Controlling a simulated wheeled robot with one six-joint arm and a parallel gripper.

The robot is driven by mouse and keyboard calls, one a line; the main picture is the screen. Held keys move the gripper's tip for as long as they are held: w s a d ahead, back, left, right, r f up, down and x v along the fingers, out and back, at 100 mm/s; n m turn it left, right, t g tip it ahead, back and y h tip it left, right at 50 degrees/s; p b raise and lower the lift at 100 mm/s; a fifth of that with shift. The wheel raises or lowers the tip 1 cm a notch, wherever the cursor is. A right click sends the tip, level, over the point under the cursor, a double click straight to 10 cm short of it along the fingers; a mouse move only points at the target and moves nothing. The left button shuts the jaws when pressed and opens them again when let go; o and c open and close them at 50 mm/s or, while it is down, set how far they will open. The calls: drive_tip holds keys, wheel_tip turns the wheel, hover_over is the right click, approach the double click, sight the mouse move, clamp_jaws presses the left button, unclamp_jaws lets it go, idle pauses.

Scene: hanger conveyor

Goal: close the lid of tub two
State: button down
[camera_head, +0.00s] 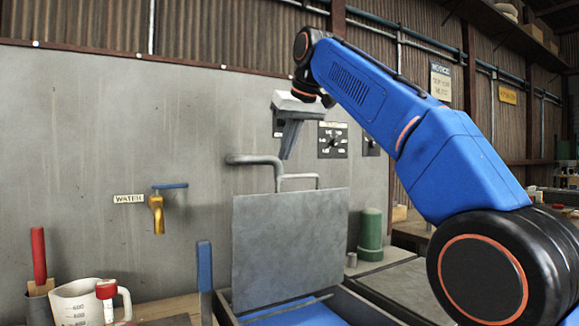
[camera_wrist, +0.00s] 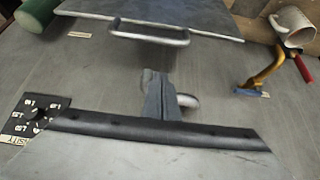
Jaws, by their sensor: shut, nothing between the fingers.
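A grey metal lid (camera_head: 290,245) stands upright, open, at the back of a dark-rimmed tub (camera_head: 375,308) with blue inside. No number shows on this tub. A bent metal handle (camera_head: 302,179) shows above the lid's top edge. In the wrist view the lid (camera_wrist: 170,12) is at the top, with its U-shaped handle (camera_wrist: 150,32) facing me. My gripper (camera_head: 285,156) is shut and empty, in the air above and behind the lid, apart from it. Its closed fingers (camera_wrist: 156,74) point toward the handle in the wrist view, with a gap between them.
A yellow tap (camera_head: 157,215) is on the wall left. A white jug (camera_head: 72,300) and red-handled tool (camera_head: 39,255) stand front left. A green cylinder (camera_head: 370,228) stands right. A dial panel (camera_head: 332,140) is behind my gripper.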

drive_tip(key=shift+s+d+f, duration=0.15)
drive_tip(key=shift+s+f, duration=0.1)
drive_tip(key=shift+f, duration=0.45)
drive_tip(key=shift+s+d+f, duration=0.2)
drive_tip(key=shift+f, duration=0.5)
drive_tip(key=shift+s+d+f, duration=0.15)
drive_tip(key=shift+s+f, duration=0.1)
drive_tip(key=shift+f, duration=0.45)
